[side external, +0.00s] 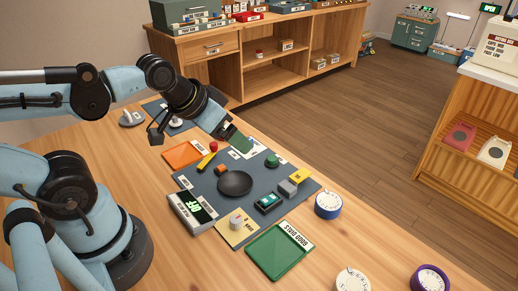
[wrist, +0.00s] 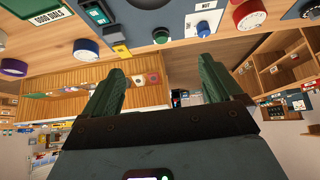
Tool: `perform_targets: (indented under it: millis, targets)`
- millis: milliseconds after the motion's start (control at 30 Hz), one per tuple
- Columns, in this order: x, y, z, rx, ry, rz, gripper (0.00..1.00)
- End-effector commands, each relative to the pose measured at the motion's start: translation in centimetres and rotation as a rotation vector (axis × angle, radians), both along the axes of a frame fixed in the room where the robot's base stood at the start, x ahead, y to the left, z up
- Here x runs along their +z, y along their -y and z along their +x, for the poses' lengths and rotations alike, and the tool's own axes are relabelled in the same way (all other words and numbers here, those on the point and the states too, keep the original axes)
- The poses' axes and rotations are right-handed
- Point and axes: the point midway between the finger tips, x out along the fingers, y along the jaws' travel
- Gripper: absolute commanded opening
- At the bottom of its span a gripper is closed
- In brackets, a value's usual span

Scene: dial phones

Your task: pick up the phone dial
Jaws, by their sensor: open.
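Several round phone dials lie on the wooden bench. A blue-rimmed dial (side external: 328,206) sits right of the grey mat, and a cream one (side external: 352,280) and a purple-rimmed one (side external: 430,278) are at the front edge. In the wrist view, a blue-rimmed dial (wrist: 86,49), a purple one (wrist: 13,68), a red-rimmed one (wrist: 249,14) and another blue one (wrist: 203,25) show. I cannot tell which is meant. My gripper (side external: 236,137) is above the mat's far edge; its green fingers (wrist: 161,70) are apart and empty.
The grey mat (side external: 212,187) holds a black round dish (side external: 235,183), a green knob (side external: 272,161) and small blocks. A green tray labelled GOOD DIALS (side external: 280,252), an orange tray (side external: 183,154) and a meter (side external: 192,212) lie around it. Bench space around the blue dial is clear.

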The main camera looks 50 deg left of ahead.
Motion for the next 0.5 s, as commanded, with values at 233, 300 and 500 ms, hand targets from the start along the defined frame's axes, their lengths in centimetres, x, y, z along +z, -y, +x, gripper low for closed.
perform_targets:
  millis: [233,300,500]
  targets:
    - [1.6,-2.2,2.1,-0.044,-0.093,0.070,0.92]
    - [2.1,-3.3,3.2,-0.071,-0.142,0.098,0.92]
    - [2.9,-6.9,6.1,-0.162,-0.280,0.158,0.92]
